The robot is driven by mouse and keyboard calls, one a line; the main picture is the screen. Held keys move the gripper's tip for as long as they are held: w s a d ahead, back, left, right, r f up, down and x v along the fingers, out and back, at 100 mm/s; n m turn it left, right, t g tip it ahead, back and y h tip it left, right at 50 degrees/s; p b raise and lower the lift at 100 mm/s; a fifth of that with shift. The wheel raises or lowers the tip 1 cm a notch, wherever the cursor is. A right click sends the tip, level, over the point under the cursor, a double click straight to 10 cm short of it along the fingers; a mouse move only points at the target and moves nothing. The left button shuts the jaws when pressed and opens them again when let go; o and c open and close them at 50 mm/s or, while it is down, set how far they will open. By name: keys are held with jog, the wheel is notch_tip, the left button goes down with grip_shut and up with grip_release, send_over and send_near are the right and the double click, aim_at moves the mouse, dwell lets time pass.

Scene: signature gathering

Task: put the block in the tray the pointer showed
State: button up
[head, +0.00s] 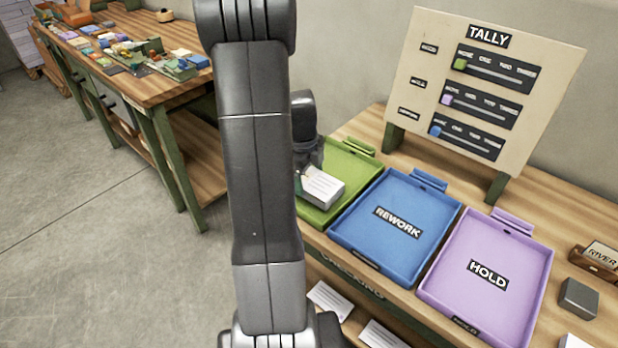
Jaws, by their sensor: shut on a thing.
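My gripper (308,163), partly hidden behind my arm, is shut on a white-topped block (322,187) with printed lines. The block is over or in the green tray (344,160); I cannot tell whether it touches the tray. The green tray's left part and label are hidden by my arm. To its right are a blue tray (395,222) labelled REWORK and a purple tray (486,266) labelled HOLD; both look empty. No pointer shows in this view.
A TALLY board (488,80) stands behind the trays, its three sliders at their left ends. A grey block (578,298) and a wooden holder (598,258) with a card reading RIVER are right of the trays. A cluttered workbench (150,75) stands at the left; bare floor lies before it.

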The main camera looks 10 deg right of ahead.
aim_at(304, 178)
jog(key=shift+f, duration=0.6)
jog(key=shift+f, duration=0.1)
jog(key=o, duration=1.6)
jog(key=r, duration=0.8)
jog(key=a+r, duration=0.1)
jog(key=r, duration=0.3)
jog(key=shift+a+r, duration=0.1)
